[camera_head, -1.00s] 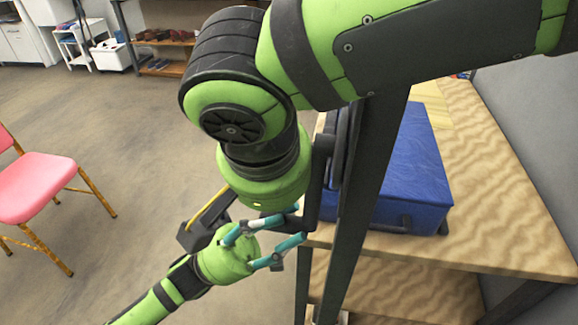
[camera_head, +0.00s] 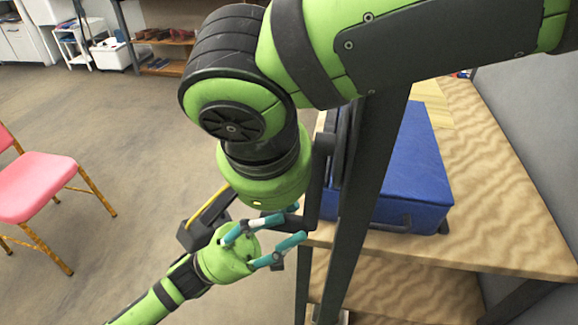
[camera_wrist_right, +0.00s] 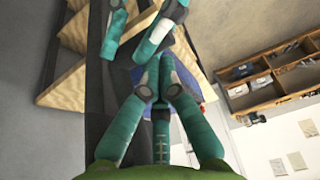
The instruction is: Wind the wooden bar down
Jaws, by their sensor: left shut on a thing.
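My left gripper (camera_head: 283,227) comes up from the lower left in the head view. Its teal fingers close on a crank handle, which they mostly hide. The black crank arm (camera_head: 316,190) runs up from there beside a dark upright post (camera_head: 370,190). My right arm crosses the top of the head view and hides much of the crank and post; its gripper does not show clearly there. In the right wrist view my right gripper (camera_wrist_right: 159,65) has its fingertips drawn together, with nothing visible between them. Other teal fingers are close in front of it. I cannot make out the wooden bar.
A blue case (camera_head: 415,170) lies on a wooden table (camera_head: 500,200) behind the post. A lower wooden shelf (camera_head: 400,285) is below. A pink chair (camera_head: 35,185) stands at the left. The floor (camera_head: 130,130) between chair and post is clear.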

